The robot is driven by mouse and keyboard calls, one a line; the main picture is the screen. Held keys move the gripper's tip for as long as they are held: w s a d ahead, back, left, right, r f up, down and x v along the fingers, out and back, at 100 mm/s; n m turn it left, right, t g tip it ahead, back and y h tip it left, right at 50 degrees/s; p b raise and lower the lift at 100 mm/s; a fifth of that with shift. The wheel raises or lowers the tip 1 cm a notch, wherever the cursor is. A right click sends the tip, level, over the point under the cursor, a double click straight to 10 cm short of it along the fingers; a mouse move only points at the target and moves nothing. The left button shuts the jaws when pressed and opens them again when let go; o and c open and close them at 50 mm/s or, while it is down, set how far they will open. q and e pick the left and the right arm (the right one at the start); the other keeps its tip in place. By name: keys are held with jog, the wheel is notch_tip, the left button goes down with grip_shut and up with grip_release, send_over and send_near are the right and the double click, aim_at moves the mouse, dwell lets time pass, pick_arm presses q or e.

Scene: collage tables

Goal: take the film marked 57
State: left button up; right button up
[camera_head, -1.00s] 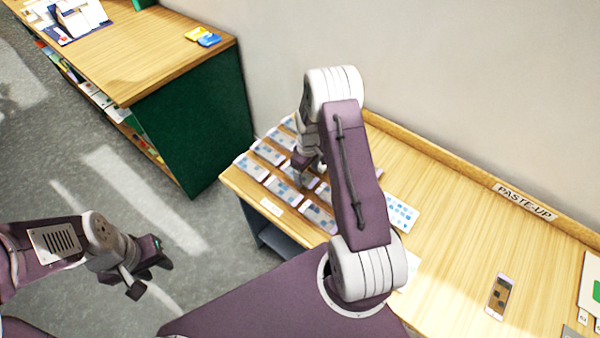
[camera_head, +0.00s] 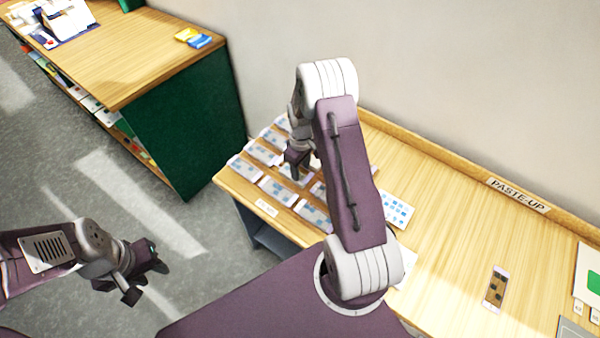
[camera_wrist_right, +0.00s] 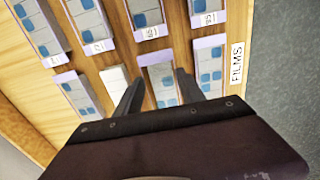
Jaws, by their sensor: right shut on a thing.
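Films lie in rows on the right table; one of them shows at the near edge (camera_head: 277,190). They are pale strips with blue squares and small number labels. My right gripper (camera_wrist_right: 158,88) is shut on a film (camera_wrist_right: 163,88), with a finger along each side of it. I cannot read that film's number; its near end is hidden by the gripper. In the head view my right gripper (camera_head: 297,163) is down among the films, partly behind my arm. My left gripper (camera_head: 146,282) is above the floor, away from the table, its fingers apart and empty.
A label reading FILMS (camera_wrist_right: 237,64) marks the table edge. Neighbouring films (camera_wrist_right: 210,66) lie close on both sides. A PASTE-UP sign (camera_head: 518,195) is on the back ledge. A phone-like strip (camera_head: 495,289) lies at right, with bare wood around it.

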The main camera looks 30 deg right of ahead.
jog(key=s+d+r+b, duration=0.1)
jog(key=s+d+r, duration=0.5)
jog(key=d+r, duration=0.2)
jog(key=shift+s+d+r, duration=0.15)
jog(key=shift+s+d, duration=0.2)
jog(key=shift+d, duration=0.45)
